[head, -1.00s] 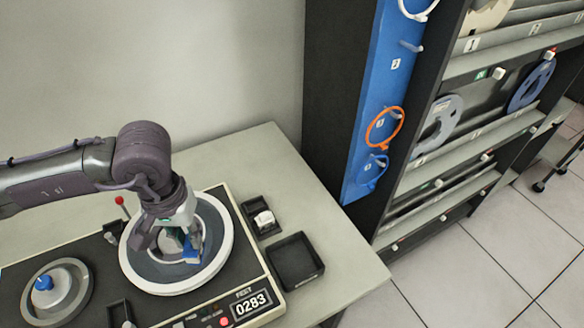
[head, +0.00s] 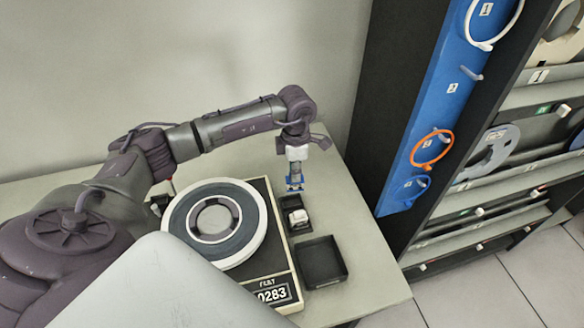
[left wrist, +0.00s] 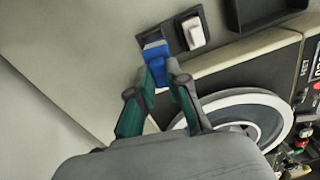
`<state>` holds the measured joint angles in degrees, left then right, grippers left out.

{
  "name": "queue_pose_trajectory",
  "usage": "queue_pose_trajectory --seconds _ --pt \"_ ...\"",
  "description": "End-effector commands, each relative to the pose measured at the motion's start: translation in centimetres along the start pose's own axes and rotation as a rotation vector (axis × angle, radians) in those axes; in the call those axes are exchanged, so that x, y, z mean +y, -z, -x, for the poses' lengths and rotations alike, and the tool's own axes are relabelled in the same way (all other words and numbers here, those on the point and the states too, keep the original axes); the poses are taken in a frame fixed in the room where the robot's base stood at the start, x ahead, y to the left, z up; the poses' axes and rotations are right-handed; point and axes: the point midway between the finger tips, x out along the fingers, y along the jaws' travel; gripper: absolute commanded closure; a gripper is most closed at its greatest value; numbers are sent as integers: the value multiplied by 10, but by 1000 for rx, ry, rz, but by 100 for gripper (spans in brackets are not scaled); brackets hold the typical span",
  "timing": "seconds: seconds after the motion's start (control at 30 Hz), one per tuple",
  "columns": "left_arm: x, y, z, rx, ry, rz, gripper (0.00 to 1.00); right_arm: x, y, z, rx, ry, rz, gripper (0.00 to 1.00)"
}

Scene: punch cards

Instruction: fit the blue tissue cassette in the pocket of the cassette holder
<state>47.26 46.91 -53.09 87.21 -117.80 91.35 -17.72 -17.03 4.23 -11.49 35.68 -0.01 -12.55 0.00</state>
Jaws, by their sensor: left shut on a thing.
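The blue tissue cassette (head: 295,187) is held in my left gripper (head: 294,178), above the table at the back end of the small black cassette holder (head: 287,229). In the left wrist view the blue cassette (left wrist: 156,62) sits between the fingertips (left wrist: 160,76), beside the dark holder (left wrist: 178,42). A white cassette (head: 298,217) stands in the holder, and it also shows in the left wrist view (left wrist: 193,32). The gripper hides part of the holder's back end. I cannot tell whether the blue cassette touches the holder. My right gripper is not in view.
A black open tray (head: 341,262) lies in front of the holder and looks empty. The machine with a large grey-and-white reel (head: 257,222) and a 0283 display stands left of the holder. A dark shelf with a blue panel (head: 447,92) rises to the right.

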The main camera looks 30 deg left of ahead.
Motion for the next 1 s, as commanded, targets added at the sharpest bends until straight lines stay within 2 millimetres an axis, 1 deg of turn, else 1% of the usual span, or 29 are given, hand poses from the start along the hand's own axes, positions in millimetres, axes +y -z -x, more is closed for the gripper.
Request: queue_pose_trajectory --seconds 0.03,0.1,0.2,0.37,0.7,0.83,1.0 --pt "4 4 -4 1 2 61 100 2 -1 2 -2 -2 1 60" --pt "7 8 -8 0 0 117 100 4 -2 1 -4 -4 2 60" --pt "9 9 -13 -1 -1 145 100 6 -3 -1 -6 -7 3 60" --pt "8 8 -23 -1 0 143 100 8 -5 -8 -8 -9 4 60" --pt "8 8 -54 -1 -1 139 100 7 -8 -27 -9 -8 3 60" --pt "8 8 -59 -2 -1 139 100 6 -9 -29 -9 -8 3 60" --pt "8 8 -59 -2 -1 138 100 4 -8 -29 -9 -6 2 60"
